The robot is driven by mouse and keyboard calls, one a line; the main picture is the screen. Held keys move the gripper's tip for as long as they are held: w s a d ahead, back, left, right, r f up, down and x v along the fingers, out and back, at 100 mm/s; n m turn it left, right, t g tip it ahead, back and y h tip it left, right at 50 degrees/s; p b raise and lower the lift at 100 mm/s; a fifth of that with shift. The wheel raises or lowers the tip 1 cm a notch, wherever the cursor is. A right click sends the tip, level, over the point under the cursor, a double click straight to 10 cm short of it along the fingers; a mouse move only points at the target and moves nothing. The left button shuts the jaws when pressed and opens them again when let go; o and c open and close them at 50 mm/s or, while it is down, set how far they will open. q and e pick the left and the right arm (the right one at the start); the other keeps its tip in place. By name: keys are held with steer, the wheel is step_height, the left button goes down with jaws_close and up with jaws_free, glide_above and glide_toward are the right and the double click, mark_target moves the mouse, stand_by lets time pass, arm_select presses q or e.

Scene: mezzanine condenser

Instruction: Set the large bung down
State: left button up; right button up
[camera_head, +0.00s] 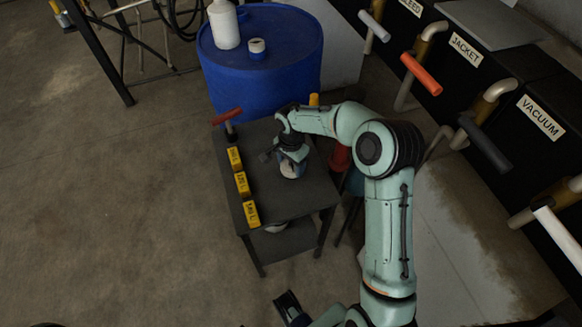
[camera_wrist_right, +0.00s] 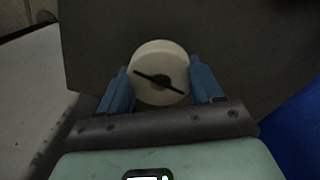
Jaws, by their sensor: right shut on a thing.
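The large bung, a round cream disc with a dark slot across its face, sits between the blue fingertips of my right gripper in the right wrist view (camera_wrist_right: 158,72). My right gripper (camera_wrist_right: 160,88) is shut on it. In the head view my right gripper (camera_head: 291,165) is over the middle of the small dark table (camera_head: 305,198), and the bung is mostly hidden under the wrist. I cannot tell whether the bung touches the table top. A dark finger and a blue bit, seemingly my left gripper (camera_head: 290,308), show at the bottom edge; its opening is unclear.
Yellow labelled blocks (camera_head: 242,186) line the table's left edge, with a red-handled piece (camera_head: 228,117) at the far left corner. Pipe valves stand along the right.

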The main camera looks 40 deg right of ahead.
step_height(320, 180, down, 2)
steer(key=shift+f, duration=0.1)
steer(key=shift+f, duration=0.2)
steer(key=o, duration=1)
steer(key=shift+r, duration=0.1)
steer(key=shift+o, duration=0.2)
